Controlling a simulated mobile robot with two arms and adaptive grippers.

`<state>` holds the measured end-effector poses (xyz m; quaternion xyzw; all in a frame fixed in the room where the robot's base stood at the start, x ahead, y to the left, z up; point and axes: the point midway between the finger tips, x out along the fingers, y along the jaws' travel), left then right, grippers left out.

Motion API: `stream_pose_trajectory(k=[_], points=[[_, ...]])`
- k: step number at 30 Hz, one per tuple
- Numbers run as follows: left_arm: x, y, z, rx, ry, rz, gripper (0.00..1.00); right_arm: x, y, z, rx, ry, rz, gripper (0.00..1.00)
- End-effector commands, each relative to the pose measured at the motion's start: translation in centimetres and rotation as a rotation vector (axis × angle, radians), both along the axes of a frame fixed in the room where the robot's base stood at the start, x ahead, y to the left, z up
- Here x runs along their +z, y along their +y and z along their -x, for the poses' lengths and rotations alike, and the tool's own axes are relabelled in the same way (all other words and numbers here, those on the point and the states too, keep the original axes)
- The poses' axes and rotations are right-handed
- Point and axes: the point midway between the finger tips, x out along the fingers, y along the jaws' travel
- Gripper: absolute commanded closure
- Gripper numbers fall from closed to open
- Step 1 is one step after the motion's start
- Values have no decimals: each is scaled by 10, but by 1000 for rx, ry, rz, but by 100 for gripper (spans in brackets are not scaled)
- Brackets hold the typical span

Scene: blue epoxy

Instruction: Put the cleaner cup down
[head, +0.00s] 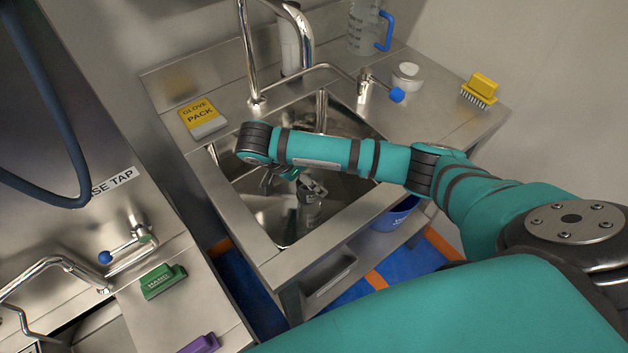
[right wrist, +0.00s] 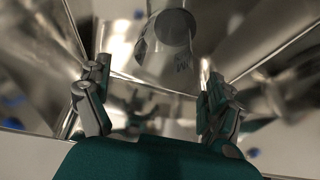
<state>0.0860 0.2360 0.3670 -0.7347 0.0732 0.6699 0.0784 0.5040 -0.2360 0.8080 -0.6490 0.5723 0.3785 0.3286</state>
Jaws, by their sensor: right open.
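A steel cup (head: 309,213), probably the cleaner cup, stands inside the sink basin (head: 262,212) below my right arm. In the right wrist view a steel cylinder with a round dark face (right wrist: 172,28) and dark lettering shows at the top, beyond the fingertips; it looks like the same cup. My right gripper (head: 300,186) hangs down into the basin near the cup. In the right wrist view its fingers (right wrist: 153,78) are spread apart with nothing between them. My arm hides part of the basin. My left gripper is not in view.
A yellow glove pack (head: 202,117) lies on the sink's left rim. The tall tap (head: 257,97), white jar (head: 407,75), yellow brush (head: 480,90) and measuring jug (head: 365,30) stand behind. A second counter with a green block (head: 163,281) is at left. The right counter has free room.

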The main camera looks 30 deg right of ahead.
Motion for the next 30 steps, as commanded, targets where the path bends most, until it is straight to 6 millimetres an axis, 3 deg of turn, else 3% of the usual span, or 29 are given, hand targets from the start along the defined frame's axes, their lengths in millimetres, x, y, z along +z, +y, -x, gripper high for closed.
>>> stream_pose_trajectory(k=[2,4,9,30], points=[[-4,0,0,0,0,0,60,15,10,0,4,-5,-1,8],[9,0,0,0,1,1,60,35,16,0,4,-5,2,8],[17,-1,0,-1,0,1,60,52,28,2,2,-2,1,8],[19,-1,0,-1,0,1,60,59,33,4,0,0,0,8]])
